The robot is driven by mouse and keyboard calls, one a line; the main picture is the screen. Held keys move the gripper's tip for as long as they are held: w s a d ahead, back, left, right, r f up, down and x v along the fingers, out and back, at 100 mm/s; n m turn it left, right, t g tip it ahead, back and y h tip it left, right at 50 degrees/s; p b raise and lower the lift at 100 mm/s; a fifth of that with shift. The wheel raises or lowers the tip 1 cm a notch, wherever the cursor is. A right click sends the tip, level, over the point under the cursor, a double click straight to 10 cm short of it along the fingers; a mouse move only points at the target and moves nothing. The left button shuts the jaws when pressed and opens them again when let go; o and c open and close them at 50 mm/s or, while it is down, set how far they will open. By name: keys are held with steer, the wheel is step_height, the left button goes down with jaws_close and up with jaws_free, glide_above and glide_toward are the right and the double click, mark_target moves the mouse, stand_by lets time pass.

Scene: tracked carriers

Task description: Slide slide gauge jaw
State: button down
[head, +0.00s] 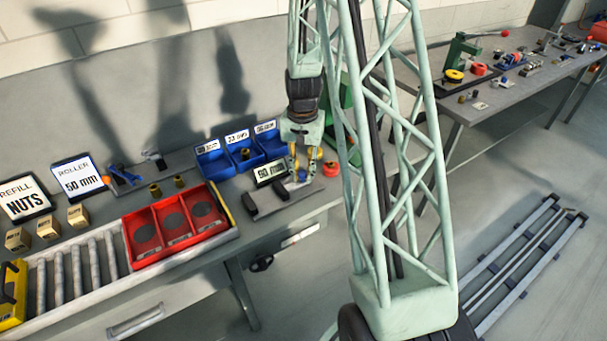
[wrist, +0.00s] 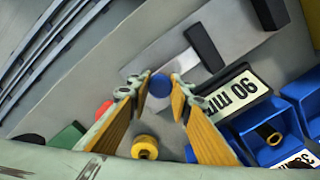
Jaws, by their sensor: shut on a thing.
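The slide gauge has a grey base plate (head: 290,204) on the bench, with a readout (head: 270,172) showing 90 mm. The readout also appears upside down in the wrist view (wrist: 236,96). Two black jaw blocks stand on the plate with a gap between them: the outer one (wrist: 270,13) and the one nearer my gripper (wrist: 204,47). A round blue knob (wrist: 160,85) sits beyond the nearer block, with a pale bar between them. My gripper (head: 301,177) points down over the gauge's right end; its yellow fingers (wrist: 158,82) are shut on the blue knob.
Blue bins (head: 244,154) stand behind the gauge. A red part (head: 331,168) and a green machine (head: 340,118) are close on its right. A red tray (head: 172,225) and a roller track (head: 75,267) lie to the left.

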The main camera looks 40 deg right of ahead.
steer(key=c, duration=2.4)
jaws_free()
steer(key=shift+s+d, duration=0.1)
steer(key=shift+d, duration=0.25)
steer(key=shift+o, duration=0.2)
steer(key=shift+a, duration=0.1)
steer(key=shift+r, duration=0.2)
step_height(320, 180, up, 12)
steer(key=shift+f, duration=0.15)
